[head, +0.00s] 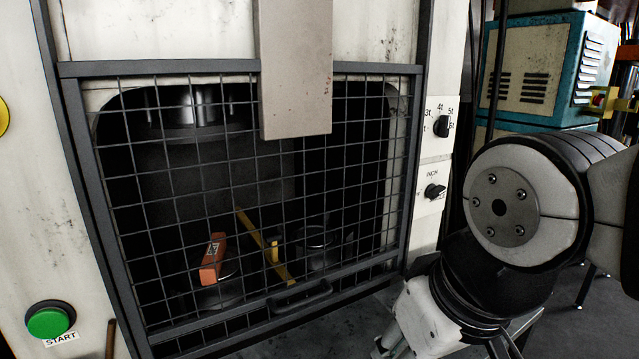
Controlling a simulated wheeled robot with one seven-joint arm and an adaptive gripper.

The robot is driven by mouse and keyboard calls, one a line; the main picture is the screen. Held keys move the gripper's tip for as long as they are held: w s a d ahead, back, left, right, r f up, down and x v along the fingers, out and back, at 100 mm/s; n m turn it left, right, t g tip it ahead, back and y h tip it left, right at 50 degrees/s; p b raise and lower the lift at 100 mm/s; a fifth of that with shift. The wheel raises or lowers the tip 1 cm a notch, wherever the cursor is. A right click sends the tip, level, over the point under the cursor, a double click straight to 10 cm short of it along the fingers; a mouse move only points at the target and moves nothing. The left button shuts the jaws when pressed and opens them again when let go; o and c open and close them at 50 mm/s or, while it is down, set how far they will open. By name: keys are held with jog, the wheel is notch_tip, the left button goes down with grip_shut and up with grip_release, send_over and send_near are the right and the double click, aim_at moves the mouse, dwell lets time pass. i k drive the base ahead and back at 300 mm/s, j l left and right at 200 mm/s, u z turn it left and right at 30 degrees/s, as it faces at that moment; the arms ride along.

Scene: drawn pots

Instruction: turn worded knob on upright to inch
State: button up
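A small black knob (433,191) sits on a white panel on the machine's right upright, with the word INCH printed just above it. It looks turned sideways from that word; its exact pointing is too small to tell. A second black knob (442,126) is above it, ringed by the marks 3t, 4t, 5t and more. My arm fills the lower right, in front of the machine. Dark finger-like parts of my gripper (500,346) show at the bottom edge, well below and apart from both knobs. Its fingertips are cut off, so its opening is hidden.
A closed mesh guard (270,200) with a handle (300,296) covers the machine's opening. Behind it lie an orange block (213,260) and a yellow bar (265,250). A green START button (48,322) is lower left. A teal cabinet (540,70) stands behind right.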

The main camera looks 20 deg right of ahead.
aim_at(433, 192)
jog(key=z, duration=0.85)
